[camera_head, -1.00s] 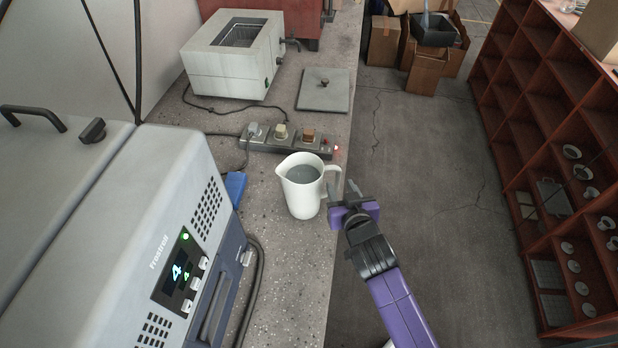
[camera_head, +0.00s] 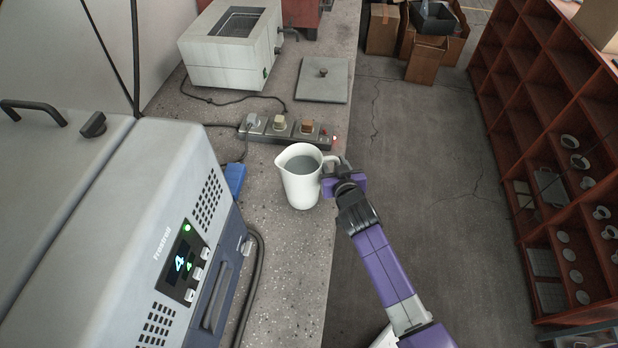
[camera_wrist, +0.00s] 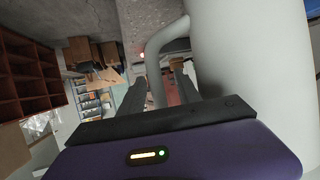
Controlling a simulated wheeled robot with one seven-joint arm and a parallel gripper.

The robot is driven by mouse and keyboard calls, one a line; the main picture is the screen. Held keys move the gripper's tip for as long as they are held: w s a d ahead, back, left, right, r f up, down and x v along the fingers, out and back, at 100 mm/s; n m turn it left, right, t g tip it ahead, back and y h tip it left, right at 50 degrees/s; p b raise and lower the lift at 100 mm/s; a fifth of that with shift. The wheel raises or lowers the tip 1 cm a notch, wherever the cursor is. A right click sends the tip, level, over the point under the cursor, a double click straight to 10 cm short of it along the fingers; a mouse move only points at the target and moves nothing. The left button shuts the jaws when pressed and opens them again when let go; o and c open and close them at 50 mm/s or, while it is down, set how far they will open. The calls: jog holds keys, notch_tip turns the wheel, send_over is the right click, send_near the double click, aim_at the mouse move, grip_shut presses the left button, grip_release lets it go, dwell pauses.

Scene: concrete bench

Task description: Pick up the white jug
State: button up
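The white jug (camera_head: 300,188) stands upright on the bench near its right edge, with grey contents showing inside. Its handle faces right. My gripper (camera_head: 342,168) is at the handle in the head view. In the wrist view the jug's body (camera_wrist: 255,65) fills the right side and its handle (camera_wrist: 153,62) comes down between the two dark fingers of my gripper (camera_wrist: 160,88). The fingers are apart, one on each side of the handle. I cannot tell whether either finger touches it.
The concrete bench (camera_head: 285,255) holds a grey Frostroll machine (camera_head: 120,215) at left, a power strip (camera_head: 285,130) behind the jug, a flat lidded plate (camera_head: 322,82) and a white bath unit (camera_head: 230,55). A red shelf (camera_head: 540,110) stands at right; the floor between is clear.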

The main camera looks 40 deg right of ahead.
grip_shut()
dwell(0.8)
dwell(0.4)
jog(key=shift+w+r, duration=0.1)
jog(key=shift+r, duration=0.1)
